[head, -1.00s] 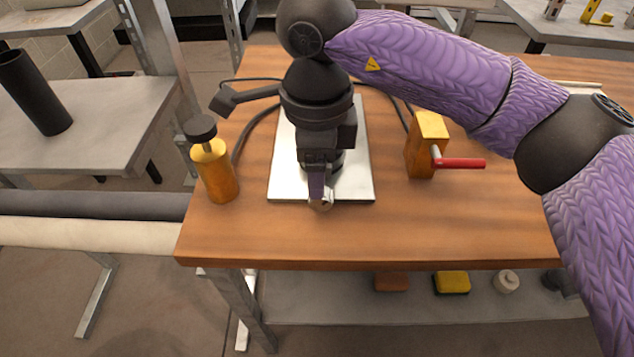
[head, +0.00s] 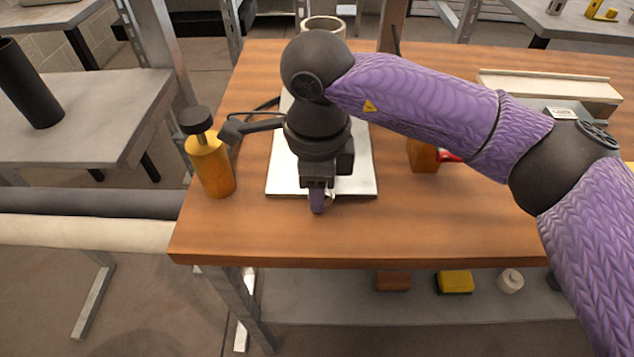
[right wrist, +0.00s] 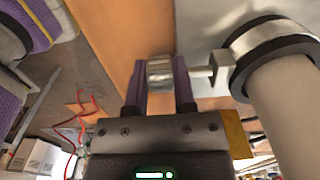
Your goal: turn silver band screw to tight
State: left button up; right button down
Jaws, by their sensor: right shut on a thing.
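The silver screw (right wrist: 160,74) is between the two purple fingers of my right gripper (right wrist: 161,85) in the right wrist view, and the gripper is shut on it. Its shank runs right to the silver band (right wrist: 262,38), which sits around a cream pipe (right wrist: 285,115). In the head view, my right gripper (head: 317,200) points down over the front part of the white plate (head: 362,183). There my arm hides most of the band and screw, and the pipe's open top (head: 323,22) shows behind my arm. My left gripper is in neither current view.
An orange cylinder with a black knob (head: 210,168) stands left of the plate on the wooden table (head: 420,225). An orange block (head: 422,155) with a red handle is to the right, partly behind my arm. The table's front strip is clear.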

pick_arm(q)
jog(key=shift+s, duration=0.4)
jog(key=shift+f, duration=0.15)
pick_arm(e)
jog(key=shift+d+y, duration=0.1)
jog(key=shift+y, duration=0.3)
jog(key=shift+y+b, duration=0.6)
jog(key=y+b, duration=0.2)
jog(key=shift+d+f+y, duration=0.1)
jog(key=shift+d+y, duration=0.15)
jog(key=shift+y, duration=0.15)
jog(key=shift+y+b, duration=0.4)
jog(key=shift+y, duration=0.2)
jog(key=shift+d+y+b, duration=0.1)
jog(key=shift+y+b, duration=0.25)
jog(key=shift+y, duration=0.05)
pick_arm(q)
jog(key=f, duration=0.2)
jog(key=s+f, duration=0.1)
jog(key=f, duration=0.1)
jog(key=shift+f, duration=0.1)
pick_arm(e)
jog(key=shift+r, duration=0.2)
pick_arm(q)
jog(key=shift+s+g, duration=0.1)
jog(key=shift+g, duration=0.2)
